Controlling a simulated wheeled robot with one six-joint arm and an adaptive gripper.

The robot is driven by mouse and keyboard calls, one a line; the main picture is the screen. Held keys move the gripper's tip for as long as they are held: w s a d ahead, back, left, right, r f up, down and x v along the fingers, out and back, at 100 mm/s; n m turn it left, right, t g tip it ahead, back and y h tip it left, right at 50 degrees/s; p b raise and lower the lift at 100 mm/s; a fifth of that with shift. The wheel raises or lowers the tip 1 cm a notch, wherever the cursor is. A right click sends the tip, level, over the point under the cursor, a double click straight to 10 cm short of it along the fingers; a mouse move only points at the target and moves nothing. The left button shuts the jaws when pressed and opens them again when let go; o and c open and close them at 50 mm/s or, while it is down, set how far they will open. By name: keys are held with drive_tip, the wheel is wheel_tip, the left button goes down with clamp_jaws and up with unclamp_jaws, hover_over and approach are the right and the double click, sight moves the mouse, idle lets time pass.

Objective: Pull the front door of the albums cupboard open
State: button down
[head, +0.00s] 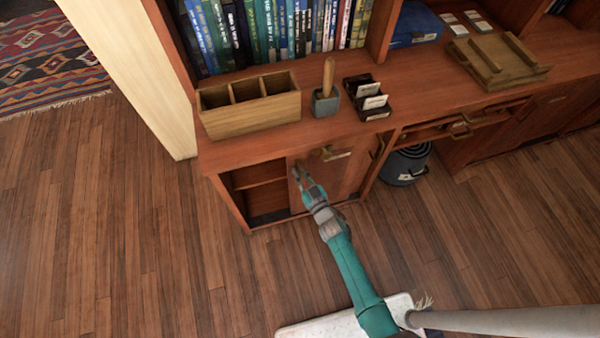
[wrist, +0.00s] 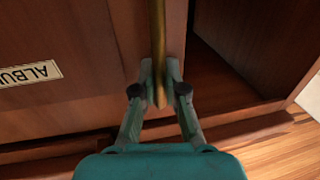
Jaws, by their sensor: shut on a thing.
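The albums cupboard's front door (head: 342,178) is a reddish-brown wooden panel under the counter. Its left part of the cupboard stands open, showing a shelf inside (head: 258,172). In the wrist view the door (wrist: 60,110) carries a label reading "ALBU" upside down (wrist: 30,74), and a dark opening (wrist: 222,78) lies beside its edge. My gripper (head: 299,174) is at the door's left edge. In the wrist view my gripper (wrist: 159,92) is shut on an upright brass handle (wrist: 158,45). My fingers hide part of the handle in the head view.
The counter above holds a wooden divided box (head: 249,104), a grey pot with a wooden handle (head: 326,101) and a black card holder (head: 368,100). A dark bin (head: 404,165) stands in the open bay to the right.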

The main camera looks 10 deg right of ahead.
drive_tip(key=shift+d, duration=0.1)
drive_tip(key=c, duration=1.2)
unclamp_jaws()
drive_tip(key=shift+s, duration=0.15)
drive_tip(key=shift+v, duration=5.85)
drive_tip(key=shift+d, duration=0.1)
